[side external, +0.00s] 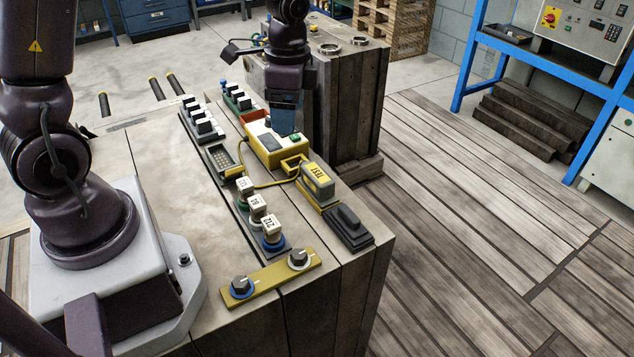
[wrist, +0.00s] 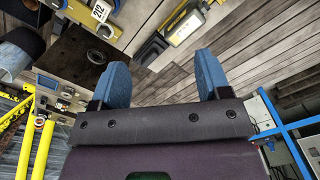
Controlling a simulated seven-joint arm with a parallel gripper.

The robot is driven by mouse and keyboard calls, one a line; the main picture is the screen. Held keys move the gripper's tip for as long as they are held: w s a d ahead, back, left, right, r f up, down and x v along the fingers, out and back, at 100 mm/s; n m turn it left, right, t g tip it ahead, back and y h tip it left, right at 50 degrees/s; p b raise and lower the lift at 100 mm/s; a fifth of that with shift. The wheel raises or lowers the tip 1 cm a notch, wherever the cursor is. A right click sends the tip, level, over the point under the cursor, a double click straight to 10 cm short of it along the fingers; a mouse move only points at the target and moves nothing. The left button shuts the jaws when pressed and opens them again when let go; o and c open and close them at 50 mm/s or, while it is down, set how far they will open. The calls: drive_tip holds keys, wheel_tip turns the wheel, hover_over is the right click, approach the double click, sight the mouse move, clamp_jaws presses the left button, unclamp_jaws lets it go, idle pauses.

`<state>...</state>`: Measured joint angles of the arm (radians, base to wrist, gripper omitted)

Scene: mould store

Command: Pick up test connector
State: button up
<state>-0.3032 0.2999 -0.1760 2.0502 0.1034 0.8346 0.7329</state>
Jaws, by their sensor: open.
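The test connector (side external: 318,180) is a grey and yellow block marked TEST. It stands on a yellow base near the right edge of the bench, with a yellow cable at its side. In the wrist view, a grey and yellow block that looks like it shows at the top (wrist: 186,24), beyond the fingertips. My gripper (side external: 285,118) has blue fingers and hangs over the yellow tester box (side external: 268,150), behind and left of the connector. In the wrist view my gripper (wrist: 160,77) has its fingers wide apart, with nothing between them.
A black block (side external: 348,228) lies in front of the connector. Several white-tagged blocks (side external: 257,208) stand in a row to its left. A yellow plate with two knobs (side external: 272,277) is at the front.

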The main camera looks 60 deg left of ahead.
drive_tip(key=w+f+m, duration=0.4)
drive_tip(key=f+m, duration=0.1)
drive_tip(key=m, duration=0.5)
hover_over(317, 172)
drive_tip(key=shift+t, duration=0.3)
drive_tip(key=f, duration=0.6)
drive_tip(key=shift+w+a+f, duration=0.1)
drive_tip(key=shift+a+f, duration=0.1)
drive_tip(key=shift+a, duration=0.05)
drive_tip(key=shift+d+f, duration=0.15)
drive_tip(key=shift+f, duration=1.25)
drive_tip(key=shift+d+f, duration=0.1)
drive_tip(key=shift+f, duration=1.25)
drive_tip(key=shift+c, duration=0.2)
drive_tip(key=c, duration=1.1)
